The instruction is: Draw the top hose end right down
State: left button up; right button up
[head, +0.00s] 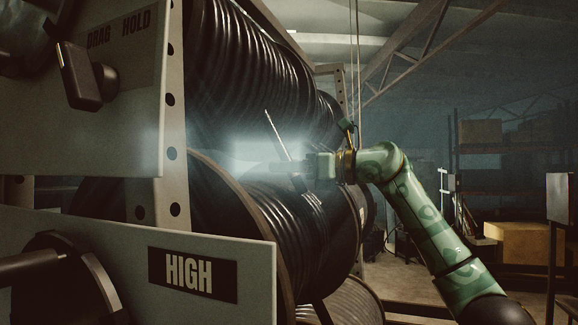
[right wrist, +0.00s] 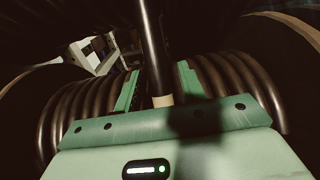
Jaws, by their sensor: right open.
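My right gripper (head: 297,168) reaches in from the right in front of the reels, and its fingers point left. In the right wrist view its two green fingers (right wrist: 159,88) stand apart, open. A dark hose (right wrist: 152,45) with a tan band at its near end runs between them; I cannot tell whether either finger touches it. In the head view a thin slanted piece (head: 277,135) with a pale tip rises by the gripper; I cannot tell whether it is the same hose end. The top reel (head: 240,75) carries wound black hose. My left gripper is out of view.
A lower reel (head: 270,225) of black hose sits behind a panel marked HIGH (head: 195,275). A panel marked DRAG HOLD (head: 120,110) with a black lever (head: 80,78) stands at upper left. Shelving (head: 500,150) and a box (head: 520,243) are at the right, with open floor before them.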

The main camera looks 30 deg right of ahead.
aim_at(296, 183)
jog(key=shift+s, duration=0.1)
grip_shut()
jog(key=f, duration=0.1)
jog(key=b, duration=0.1)
jog(key=f+b, duration=0.1)
jog(key=shift+s+d+f, duration=0.1)
jog(key=shift+d+f, duration=0.15)
jog(key=shift+f, duration=0.1)
jog(key=shift+s+d+f, duration=0.45)
jog(key=shift+s+f, duration=0.05)
jog(key=shift+s, duration=0.1)
jog(key=shift+r, duration=0.2)
jog(key=shift+c, duration=0.6)
grip_release()
jog(key=shift+o, duration=0.6)
jog(key=shift+w+a, duration=0.15)
jog(key=shift+w, duration=0.05)
jog(key=b+v, duration=0.3)
jog(key=v, duration=1.3)
jog(key=shift+b, duration=0.35)
jog(key=shift+s, duration=0.2)
